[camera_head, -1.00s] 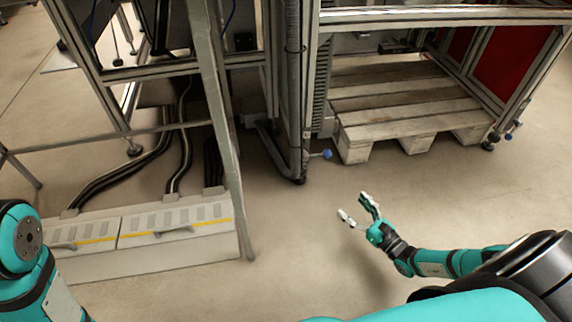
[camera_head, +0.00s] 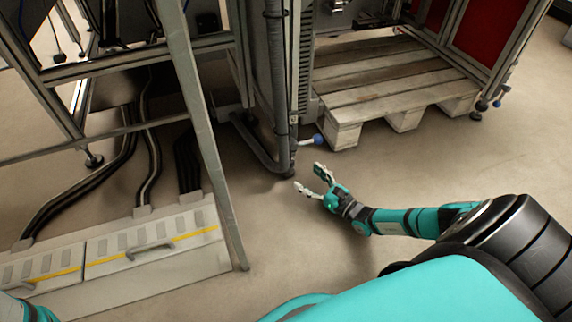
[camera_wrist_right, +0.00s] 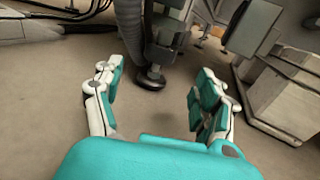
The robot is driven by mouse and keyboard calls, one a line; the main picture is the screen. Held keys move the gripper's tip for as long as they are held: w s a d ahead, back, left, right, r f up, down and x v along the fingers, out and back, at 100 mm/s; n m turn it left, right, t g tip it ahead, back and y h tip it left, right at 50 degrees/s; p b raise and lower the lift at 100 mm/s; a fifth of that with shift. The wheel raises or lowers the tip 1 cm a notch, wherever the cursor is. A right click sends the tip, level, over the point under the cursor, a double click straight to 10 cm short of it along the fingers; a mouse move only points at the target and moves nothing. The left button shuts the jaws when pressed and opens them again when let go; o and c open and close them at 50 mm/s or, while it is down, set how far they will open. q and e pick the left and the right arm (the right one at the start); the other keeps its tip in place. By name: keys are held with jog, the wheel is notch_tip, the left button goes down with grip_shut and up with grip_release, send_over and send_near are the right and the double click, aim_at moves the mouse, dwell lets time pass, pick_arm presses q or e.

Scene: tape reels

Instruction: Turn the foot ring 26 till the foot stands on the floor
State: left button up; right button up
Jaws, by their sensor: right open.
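The levelling foot (camera_head: 284,171) is a dark round foot under the grey machine post, beside a thick ribbed conduit. In the right wrist view the foot (camera_wrist_right: 150,78) shows ahead, between and beyond the fingers; its ring cannot be made out clearly, no number 26 is readable, and I cannot tell whether it touches the floor. My right gripper (camera_head: 308,178) is open and empty, low over the floor just right of the foot and apart from it. The right wrist view also shows its spread fingers (camera_wrist_right: 155,74). My left gripper is out of view.
A lever with a blue ball (camera_head: 318,139) sticks out right of the foot. A wooden pallet (camera_head: 385,98) lies behind it. A slanted grey strut (camera_head: 207,135) and a low white box with a yellow stripe (camera_head: 150,258) stand left. The floor (camera_head: 480,165) at right is clear.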

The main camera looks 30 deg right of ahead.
aim_at(293, 166)
jog(key=w+b, duration=0.1)
jog(key=w, duration=0.2)
jog(key=w+a+b, duration=0.1)
jog(key=w, duration=0.2)
jog(key=w+b, duration=0.2)
jog(key=w, duration=0.1)
jog(key=shift+w+a+f, duration=0.15)
jog(key=shift+a, duration=0.25)
jog(key=shift+w+a, duration=0.1)
jog(key=shift+w, duration=0.35)
jog(key=c, duration=1.2)
